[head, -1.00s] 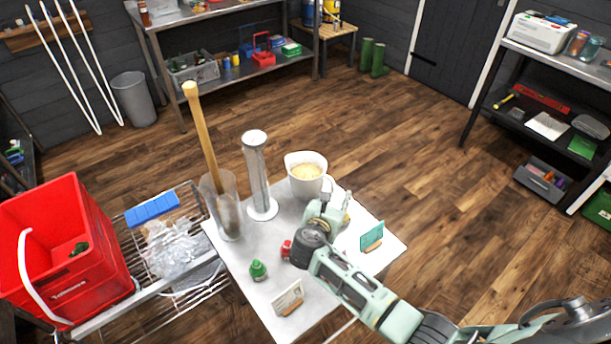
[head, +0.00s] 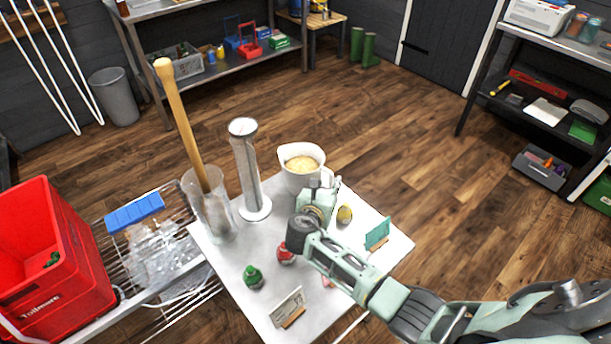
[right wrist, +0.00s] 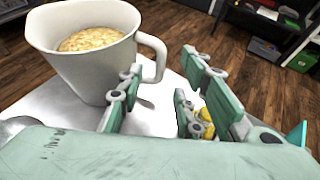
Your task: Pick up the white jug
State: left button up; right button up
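The white jug (head: 298,182) stands upright at the back of the small white table (head: 235,268), with pale yellow grainy contents. In the right wrist view the jug (right wrist: 85,72) fills the upper left, and its handle points right. My right gripper (head: 327,183) is beside the jug's handle side, low over the table. In the right wrist view its fingers (right wrist: 162,82) are apart, with the handle showing between and just beyond the tips. I cannot tell whether a finger touches the handle. My left gripper is not in view.
A tall clear cylinder (head: 246,172) and a glass vessel holding a wooden-handled tool (head: 212,212) stand left of the jug. Green (head: 253,277), red (head: 286,254) and yellow (head: 345,214) small bottles and two cards share the table. A red crate (head: 50,265) is at left.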

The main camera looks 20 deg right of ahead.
aim_at(330, 179)
jog(key=x, duration=0.5)
jog(key=shift+r, duration=0.1)
jog(key=shift+c, duration=0.5)
grip_shut()
jog(key=shift+w+r, duration=0.1)
jog(key=shift+r, duration=0.05)
